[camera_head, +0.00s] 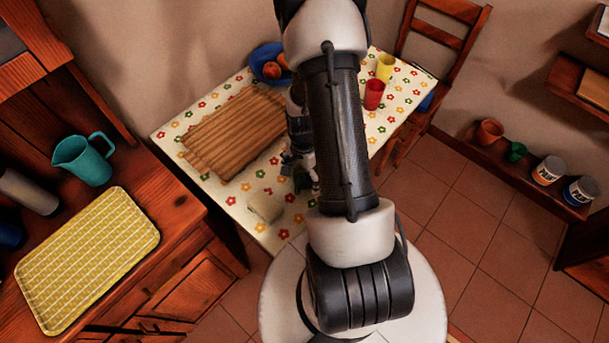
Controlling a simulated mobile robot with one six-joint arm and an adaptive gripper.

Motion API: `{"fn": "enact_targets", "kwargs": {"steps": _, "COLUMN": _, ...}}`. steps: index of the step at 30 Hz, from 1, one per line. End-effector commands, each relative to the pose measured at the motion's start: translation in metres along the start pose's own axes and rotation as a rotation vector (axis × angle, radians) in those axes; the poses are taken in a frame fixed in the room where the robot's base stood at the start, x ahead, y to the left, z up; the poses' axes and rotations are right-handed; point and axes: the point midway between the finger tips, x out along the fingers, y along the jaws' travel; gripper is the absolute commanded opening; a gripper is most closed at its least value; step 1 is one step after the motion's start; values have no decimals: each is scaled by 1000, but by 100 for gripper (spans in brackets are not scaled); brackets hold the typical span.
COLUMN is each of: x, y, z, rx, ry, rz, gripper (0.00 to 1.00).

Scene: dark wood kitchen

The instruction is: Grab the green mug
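My gripper (298,168) is low over the flowered table, partly hidden behind my own arm. A small dark green thing (302,183) shows right at its fingers; it may be a mug, but its shape is mostly covered. I cannot tell whether the fingers are open or shut on it. Another small green mug-like item (516,151) stands on the low wooden shelf at the right, well away from my gripper. A larger teal jug (84,162) with a handle stands on the wooden counter at the left.
The table (233,203) also bears a wooden board (235,130), a pale block (265,208), a blue bowl (258,55) with fruit, a red cup (374,95) and a yellow cup (386,67). A yellow tray (85,260) lies on the counter. Paint cans (548,170) stand on the shelf.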

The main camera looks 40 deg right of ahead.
Motion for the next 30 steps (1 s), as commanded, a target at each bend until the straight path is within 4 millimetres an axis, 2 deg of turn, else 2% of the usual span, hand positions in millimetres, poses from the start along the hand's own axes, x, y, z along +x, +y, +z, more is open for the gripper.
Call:
{"fn": "enact_targets", "kwargs": {"steps": 5, "x": -1, "y": 0, "z": 0, "rx": 0, "ry": 1, "rz": -1, "gripper": 85}}
{"fn": "enact_targets", "kwargs": {"steps": 30, "x": -2, "y": 0, "z": 0, "rx": 0, "ry": 0, "rz": 0, "gripper": 29}}
